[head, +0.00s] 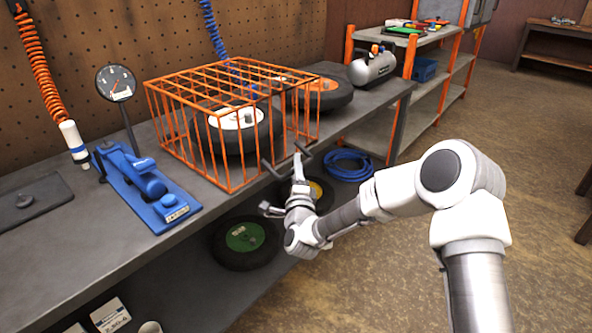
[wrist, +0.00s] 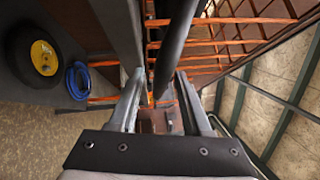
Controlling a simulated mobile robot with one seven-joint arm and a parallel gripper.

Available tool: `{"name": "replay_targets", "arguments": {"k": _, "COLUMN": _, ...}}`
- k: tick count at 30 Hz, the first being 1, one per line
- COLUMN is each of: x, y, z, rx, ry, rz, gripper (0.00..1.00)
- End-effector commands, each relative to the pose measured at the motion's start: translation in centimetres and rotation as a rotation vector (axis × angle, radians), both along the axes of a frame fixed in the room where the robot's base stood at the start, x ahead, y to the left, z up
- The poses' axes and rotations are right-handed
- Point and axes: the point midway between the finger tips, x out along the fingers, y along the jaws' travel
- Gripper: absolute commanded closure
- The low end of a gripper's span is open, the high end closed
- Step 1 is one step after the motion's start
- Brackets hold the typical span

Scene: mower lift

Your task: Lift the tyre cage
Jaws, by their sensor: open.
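The tyre cage (head: 205,90) is an orange wire box standing on the grey bench. A black tyre with a white hub (head: 238,118) shows inside it, behind the bars. A dark bar, likely the cage's handle (head: 270,171), sticks out at its lower front edge, partly hidden by my gripper. My gripper (head: 299,165) is at that edge with its jaws open. In the wrist view the dark bar (wrist: 174,45) runs between the two open fingers (wrist: 161,78); I cannot tell whether they touch it. Orange cage bars (wrist: 222,40) show beyond.
A blue tool with a gauge (head: 150,188) stands left of the cage on the bench (head: 62,238). An orange-hub tyre (head: 325,95) and a silver tank (head: 372,68) are to the right. Tyres lie below, including a green-hub one (head: 245,240). A blue hose (head: 347,165) lies near.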

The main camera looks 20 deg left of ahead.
Motion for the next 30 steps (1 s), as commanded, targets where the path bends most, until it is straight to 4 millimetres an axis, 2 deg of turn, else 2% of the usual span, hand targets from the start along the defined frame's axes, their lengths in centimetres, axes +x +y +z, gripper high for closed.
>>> {"name": "replay_targets", "arguments": {"k": 7, "x": 0.04, "y": 0.02, "z": 0.00, "rx": 0.000, "ry": 0.000, "rz": 0.000, "gripper": 0.53}}
{"name": "replay_targets", "arguments": {"k": 15, "x": 0.02, "y": 0.00, "z": -0.01, "rx": 0.000, "ry": 0.000, "rz": 0.000, "gripper": 1.00}}
{"name": "replay_targets", "arguments": {"k": 30, "x": 0.01, "y": -0.01, "z": -0.02, "rx": 0.000, "ry": 0.000, "rz": 0.000, "gripper": 1.00}}
